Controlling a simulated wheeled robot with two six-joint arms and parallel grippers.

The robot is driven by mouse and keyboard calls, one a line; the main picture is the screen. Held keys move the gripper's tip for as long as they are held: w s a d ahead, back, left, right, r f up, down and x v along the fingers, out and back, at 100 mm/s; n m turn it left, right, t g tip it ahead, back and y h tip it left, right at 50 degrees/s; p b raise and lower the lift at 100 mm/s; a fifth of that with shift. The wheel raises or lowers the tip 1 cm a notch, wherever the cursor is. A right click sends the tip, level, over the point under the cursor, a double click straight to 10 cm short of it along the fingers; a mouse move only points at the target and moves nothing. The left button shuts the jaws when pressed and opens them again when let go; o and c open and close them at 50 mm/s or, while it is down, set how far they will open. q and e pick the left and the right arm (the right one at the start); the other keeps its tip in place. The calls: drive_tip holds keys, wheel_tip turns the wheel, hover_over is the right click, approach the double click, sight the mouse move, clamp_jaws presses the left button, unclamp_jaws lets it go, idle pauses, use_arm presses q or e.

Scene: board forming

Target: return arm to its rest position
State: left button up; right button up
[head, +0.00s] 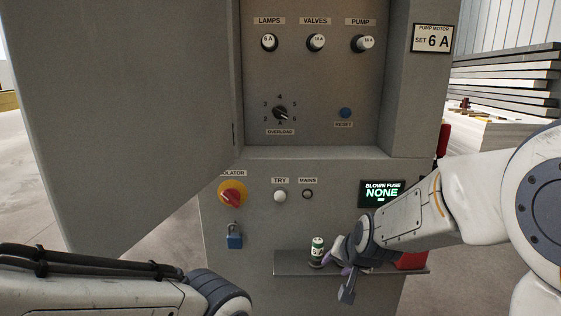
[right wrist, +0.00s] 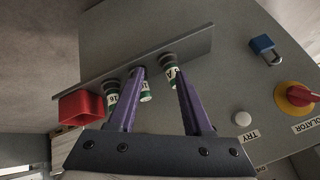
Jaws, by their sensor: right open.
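My right gripper (head: 346,280) hangs in front of the cabinet's small shelf (head: 290,262), right of a green-and-white fuse (head: 317,248) standing there. In the right wrist view its purple fingers (right wrist: 160,76) are apart. Several fuses show beyond or beside them: one between the fingertips (right wrist: 171,76), one by the left finger (right wrist: 146,91), one farther left (right wrist: 112,98). I cannot tell whether any finger touches a fuse. My left arm enters at lower left; its gripper is outside the view. Fuse carriers sit under LAMPS (head: 269,42), VALVES (head: 316,42) and PUMP (head: 362,43).
The grey cabinet door (head: 120,110) stands open at left. A red bin (head: 412,261) is at the shelf's right end. The display (head: 382,193) reads BLOWN FUSE NONE. The red-yellow isolator (head: 232,194) has a blue padlock (head: 235,241) below it. Stacked boards (head: 505,85) lie behind right.

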drive_tip(key=s+d+f+n+g+h, duration=0.1)
drive_tip(key=s+d+f+n+g, duration=0.2)
drive_tip(key=s, duration=0.5)
drive_tip(key=s+d+f+n+g, duration=0.2)
drive_tip(key=s+d+f, duration=0.15)
drive_tip(key=s, duration=0.35)
drive_tip(key=s+a+r+n+g, duration=0.1)
drive_tip(key=s+a+r+n, duration=0.25)
drive_tip(key=s+a, duration=0.35)
drive_tip(key=s+a+r+n+g, duration=0.1)
drive_tip(key=s+a+r+n, duration=0.1)
drive_tip(key=s+a+n, duration=0.4)
wheel_tip(320, 180, up, 28)
drive_tip(key=a+m+p, duration=0.1)
drive_tip(key=m+p, duration=0.1)
drive_tip(key=p, duration=2.6)
drive_tip(key=shift+s+a+y+p, duration=0.35)
drive_tip(key=shift+s+y+p, duration=0.05)
drive_tip(key=shift+r, duration=0.1)
